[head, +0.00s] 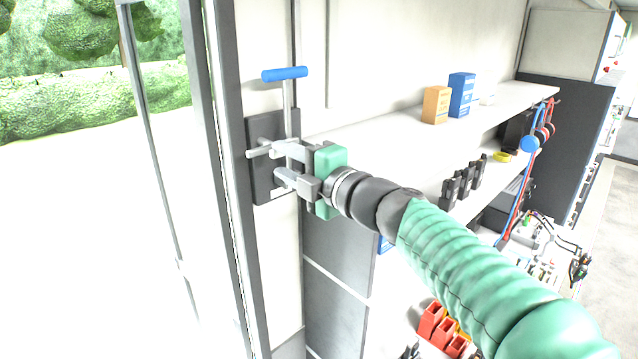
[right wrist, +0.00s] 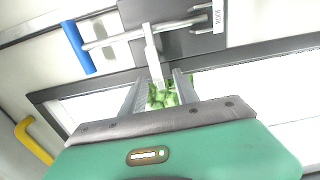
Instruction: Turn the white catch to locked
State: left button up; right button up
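The white catch (head: 259,151) sits on a dark plate (head: 262,185) on the wall beside the door frame. In the right wrist view the catch (right wrist: 152,55) is a slim white lever reaching from the plate toward my fingers. My right gripper (head: 284,166) is at the plate, its two fingers apart. In the right wrist view the lever's tip lies between the open fingertips (right wrist: 157,78), with gaps beside it; I cannot tell whether it touches either finger. My left gripper is out of view.
A blue T-handle (head: 285,74) on a metal rod rises from the same plate, just above my right gripper. A white shelf (head: 395,138) with orange (head: 436,105) and blue (head: 461,95) boxes runs along the wall to the right. Red bins (head: 431,319) stand lower down.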

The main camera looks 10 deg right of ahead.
jog(key=b+v, duration=0.2)
jog(key=v, duration=1.1)
jog(key=shift+f, duration=0.1)
jog(key=w+d+f+m+g+h+b, duration=0.1)
jog(key=d+f+m+h, duration=0.4)
jog(key=f, duration=0.6)
jog(key=d+f+m+g+h+b, duration=0.1)
jog(key=d+f+m+h, duration=0.15)
jog(key=f+m, duration=0.6)
jog(key=w+d+f+m+g+h+b, duration=0.1)
jog(key=d+f+m+h, duration=0.25)
jog(key=f, duration=0.85)
jog(key=s+f+m+g+b, duration=0.1)
jog(key=s+f+m+g, duration=0.7)
jog(key=s+f, duration=1.2)
jog(key=shift+s+a+f+g+b, duration=0.15)
jog(key=shift+s+f+g+b, duration=0.25)
jog(key=shift+f, duration=0.6)
